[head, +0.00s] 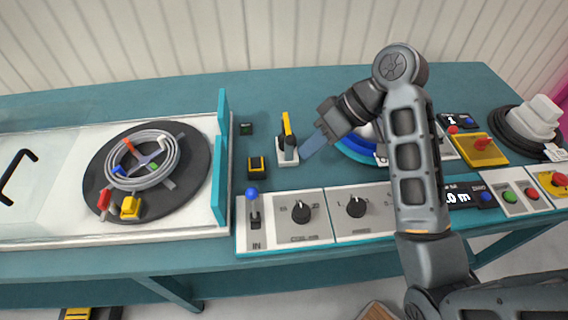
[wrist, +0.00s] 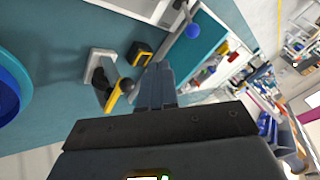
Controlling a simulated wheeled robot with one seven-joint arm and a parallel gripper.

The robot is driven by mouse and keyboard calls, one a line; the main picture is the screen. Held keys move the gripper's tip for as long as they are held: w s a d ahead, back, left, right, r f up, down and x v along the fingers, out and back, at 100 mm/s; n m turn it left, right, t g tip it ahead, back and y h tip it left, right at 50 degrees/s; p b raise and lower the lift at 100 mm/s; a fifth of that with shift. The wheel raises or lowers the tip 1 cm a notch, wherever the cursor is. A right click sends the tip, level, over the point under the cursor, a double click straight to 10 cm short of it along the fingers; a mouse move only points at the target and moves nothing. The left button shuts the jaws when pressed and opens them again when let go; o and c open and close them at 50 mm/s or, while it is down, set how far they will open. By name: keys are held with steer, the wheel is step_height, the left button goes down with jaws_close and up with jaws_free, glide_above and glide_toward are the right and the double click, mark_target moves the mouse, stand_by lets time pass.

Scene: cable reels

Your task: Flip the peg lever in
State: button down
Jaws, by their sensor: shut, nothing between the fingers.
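The peg lever (head: 252,210) stands on a grey-white panel marked IN at the table's front, with a blue ball knob at its upper end. The blue knob (wrist: 193,31) also shows at the upper right in the wrist view. My gripper (head: 304,154) is shut and empty, above the table behind the panels, to the right of and farther back than the lever. Its closed fingers (wrist: 157,76) point toward the lever's side in the wrist view and are apart from the knob.
A yellow-and-black handled device (head: 287,130) on a white base stands close beside my fingertips. A small black-and-yellow block (head: 256,167) lies between it and the lever. Dial panels (head: 300,214) run to the right; a teal upright plate (head: 220,165) stands left, beside the reel disc (head: 98,168).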

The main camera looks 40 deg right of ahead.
mark_target(253, 205)
steer(key=b+x, duration=0.8)
steer(key=shift+d+f, duration=0.1)
steer(key=a, duration=0.2)
steer(key=a+f+p, duration=0.1)
steer(key=shift+w, duration=0.35)
steer(key=shift+a, duration=0.95)
